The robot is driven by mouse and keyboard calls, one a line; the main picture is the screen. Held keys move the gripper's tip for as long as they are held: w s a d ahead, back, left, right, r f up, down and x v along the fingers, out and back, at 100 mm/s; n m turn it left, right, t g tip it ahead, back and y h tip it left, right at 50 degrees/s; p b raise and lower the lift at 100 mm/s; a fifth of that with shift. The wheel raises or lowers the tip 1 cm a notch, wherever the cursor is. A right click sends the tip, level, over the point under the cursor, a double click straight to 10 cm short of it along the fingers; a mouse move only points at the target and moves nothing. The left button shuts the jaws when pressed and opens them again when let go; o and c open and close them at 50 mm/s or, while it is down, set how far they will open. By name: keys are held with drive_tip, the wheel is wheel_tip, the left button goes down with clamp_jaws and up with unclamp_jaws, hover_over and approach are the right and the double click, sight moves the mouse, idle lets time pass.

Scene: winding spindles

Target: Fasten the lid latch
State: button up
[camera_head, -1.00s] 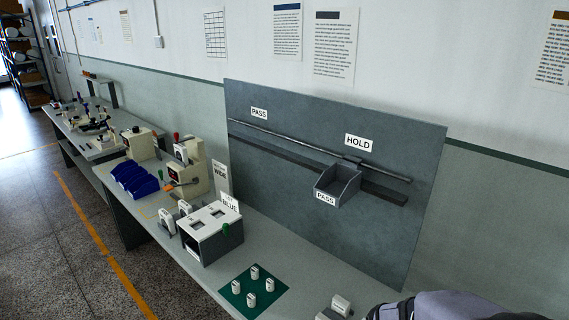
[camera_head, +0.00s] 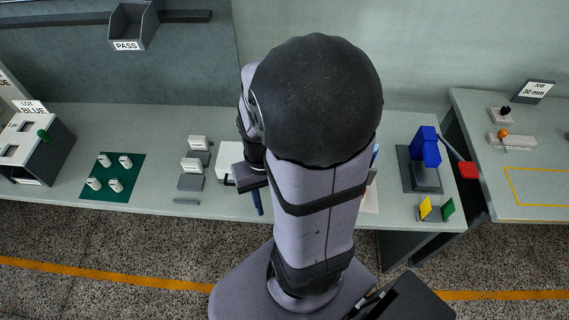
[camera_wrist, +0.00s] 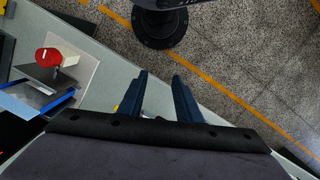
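My gripper (camera_wrist: 162,98) shows in the wrist view as two dark blue fingers spread apart, with nothing between them. They hang over the bench edge and floor. In the head view my arm hides most of the gripper. A clear panel with a blue edge (camera_wrist: 58,104) lies left of the fingers in the wrist view, beside a red round knob (camera_wrist: 48,57) over a dark grey part on a pale plate (camera_wrist: 87,72). I cannot make out a latch or tell whether this panel is the lid. In the head view my arm covers most of this spot.
The bench (camera_head: 300,115) has a green mat (camera_head: 112,177) with several white pieces, grey blocks (camera_head: 191,182), and a blue fixture (camera_head: 425,150) with a red-ended lever (camera_head: 467,169). Yellow (camera_head: 425,208) and green (camera_head: 448,209) tabs stand at the front edge. A second bench (camera_head: 520,180) is at right.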

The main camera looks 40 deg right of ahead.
drive_tip(key=s+d+f+m+t+y, duration=0.1)
drive_tip(key=s+d+f+m+y, duration=0.25)
drive_tip(key=d+f+m, duration=0.6)
drive_tip(key=w+d+r+m+t, duration=0.2)
drive_tip(key=w+d+m+t, duration=0.2)
drive_tip(key=w+d+m, duration=0.3)
drive_tip(key=w+m+h+b, duration=0.1)
drive_tip(key=w+m, duration=0.2)
drive_tip(key=m, duration=0.4)
drive_tip(key=shift+w+r, duration=0.35)
drive_tip(key=shift+r, duration=0.05)
drive_tip(key=shift+f+m, duration=0.1)
drive_tip(key=shift+m, duration=0.15)
drive_tip(key=shift+p+x, duration=0.3)
drive_tip(key=shift+x, duration=3.2)
